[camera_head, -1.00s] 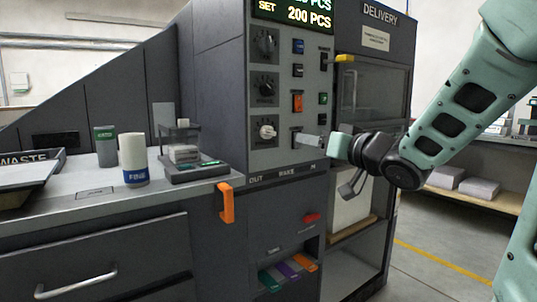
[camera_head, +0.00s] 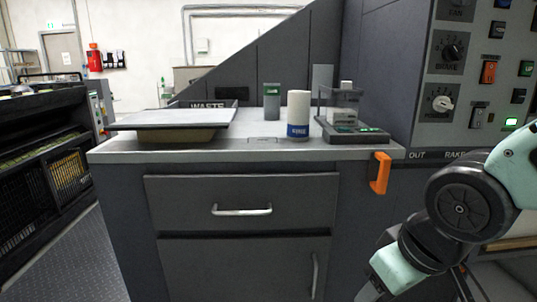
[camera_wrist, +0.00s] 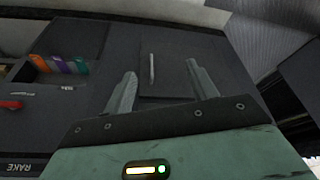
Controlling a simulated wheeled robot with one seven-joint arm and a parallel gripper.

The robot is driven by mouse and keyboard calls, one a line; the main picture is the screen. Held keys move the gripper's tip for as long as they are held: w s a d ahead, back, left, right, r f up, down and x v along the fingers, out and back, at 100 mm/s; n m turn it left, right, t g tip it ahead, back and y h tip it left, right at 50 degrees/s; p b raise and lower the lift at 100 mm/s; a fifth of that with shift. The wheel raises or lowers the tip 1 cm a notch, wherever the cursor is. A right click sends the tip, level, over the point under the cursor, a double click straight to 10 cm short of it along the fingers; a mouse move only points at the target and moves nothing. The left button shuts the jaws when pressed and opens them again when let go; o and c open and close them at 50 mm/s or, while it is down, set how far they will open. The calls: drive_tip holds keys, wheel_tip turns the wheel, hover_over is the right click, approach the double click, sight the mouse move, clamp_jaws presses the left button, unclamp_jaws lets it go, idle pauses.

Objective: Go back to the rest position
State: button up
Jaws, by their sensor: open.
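My gripper shows in the wrist view (camera_wrist: 160,88) with its two fingers spread apart and nothing between them. Past the fingertips is the dark cabinet front with an upright handle (camera_wrist: 152,68). In the head view my arm (camera_head: 460,208) is folded low at the right, in front of the machine's right part. The fingers themselves are cut off or hidden at the bottom of that view.
The counter (camera_head: 125,152) holds a waste tray (camera_head: 175,116), a white and blue cylinder (camera_head: 298,115), a green-labelled container (camera_head: 271,100) and a small clear-sided device (camera_head: 345,110). An orange handle (camera_head: 380,173) juts from the counter edge. Open floor (camera_head: 85,262) lies left.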

drive_tip(key=s+a+f+n+g, duration=0.2)
drive_tip(key=s+a+n+g, duration=0.15)
drive_tip(key=s, duration=0.65)
wheel_tip(320, 180, up, 24)
drive_tip(key=p, duration=2.3)
drive_tip(key=shift+w+d+m+h, duration=0.15)
drive_tip(key=shift+m+h, duration=0.2)
drive_tip(key=shift+h, duration=0.05)
drive_tip(key=shift+f, duration=0.1)
